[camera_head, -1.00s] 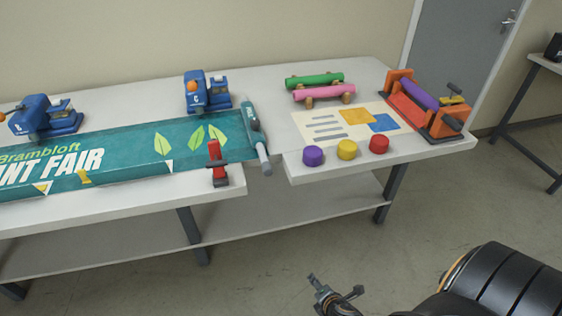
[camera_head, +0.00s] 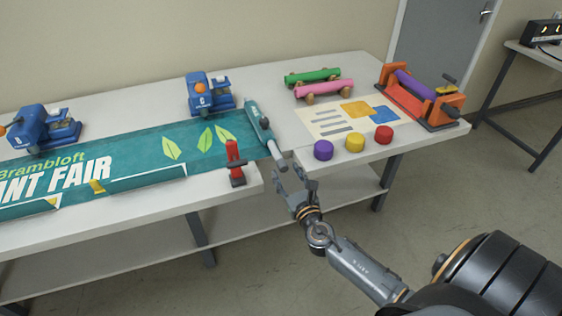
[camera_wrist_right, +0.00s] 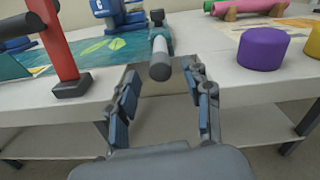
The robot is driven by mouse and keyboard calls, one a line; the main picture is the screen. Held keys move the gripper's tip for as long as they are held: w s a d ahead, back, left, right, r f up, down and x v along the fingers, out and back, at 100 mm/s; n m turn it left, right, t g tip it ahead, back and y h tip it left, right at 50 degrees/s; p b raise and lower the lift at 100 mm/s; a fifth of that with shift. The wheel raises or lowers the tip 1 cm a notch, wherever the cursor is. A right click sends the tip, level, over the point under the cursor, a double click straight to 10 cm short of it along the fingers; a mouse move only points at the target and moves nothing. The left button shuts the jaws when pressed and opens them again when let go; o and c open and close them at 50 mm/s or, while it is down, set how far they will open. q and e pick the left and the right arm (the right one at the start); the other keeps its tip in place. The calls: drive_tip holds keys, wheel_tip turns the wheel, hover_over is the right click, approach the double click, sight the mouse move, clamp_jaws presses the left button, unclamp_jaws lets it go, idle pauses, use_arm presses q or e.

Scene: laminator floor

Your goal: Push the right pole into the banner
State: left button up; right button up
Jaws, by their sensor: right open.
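The teal banner (camera_head: 120,160) with white lettering and green leaves lies flat on the table. At its right end is a teal sleeve (camera_head: 257,119), and the grey right pole (camera_head: 276,150) sticks out of it toward the front, over the gap in the table edge. My right gripper (camera_head: 295,180) is open and empty, just in front of the pole's free end. In the right wrist view the pole's round end (camera_wrist_right: 160,70) faces me, between and beyond the open fingers (camera_wrist_right: 162,88). How deep the pole sits is hidden. My left gripper is out of view.
Blue devices (camera_head: 208,97) stand behind. Right of the gap are purple (camera_head: 323,150), yellow and red cylinders, a printed sheet (camera_head: 330,117) and an orange roller stand (camera_head: 445,110).

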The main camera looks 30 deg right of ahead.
sight(284, 169)
drive_tip(key=x, duration=0.5)
drive_tip(key=shift+w+f, duration=0.1)
drive_tip(key=shift+w, duration=0.15)
clamp_jaws()
